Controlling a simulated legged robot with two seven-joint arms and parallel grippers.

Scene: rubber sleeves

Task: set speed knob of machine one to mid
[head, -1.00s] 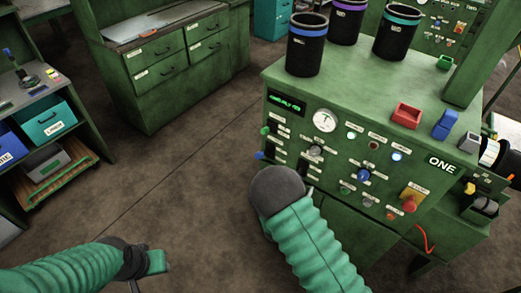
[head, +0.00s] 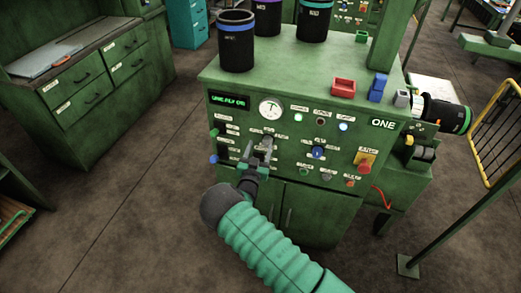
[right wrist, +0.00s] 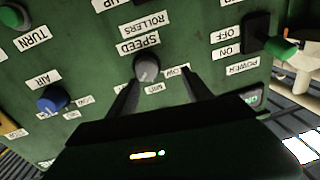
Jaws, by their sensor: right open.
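Machine one (head: 290,75) is a green cabinet with a "ONE" label and a front control panel. Its grey speed knob (right wrist: 147,68) sits beside the "SPEED" label, upside down in the right wrist view. My right gripper (right wrist: 161,80) is open and empty, its two fingers reaching toward the panel around the knob's height. The knob lies nearer the left finger in that view; whether it is touched I cannot tell. In the head view my right gripper (head: 261,150) is in front of the panel's left part, partly covering the knob area. My left gripper is out of view.
A blue knob (right wrist: 52,99) labelled "AIR" and a green-tipped power switch (right wrist: 280,48) flank the speed knob. A red stop button on yellow (head: 365,163) is on the panel's right. Several dark canisters stand on top. Floor to the left is clear.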

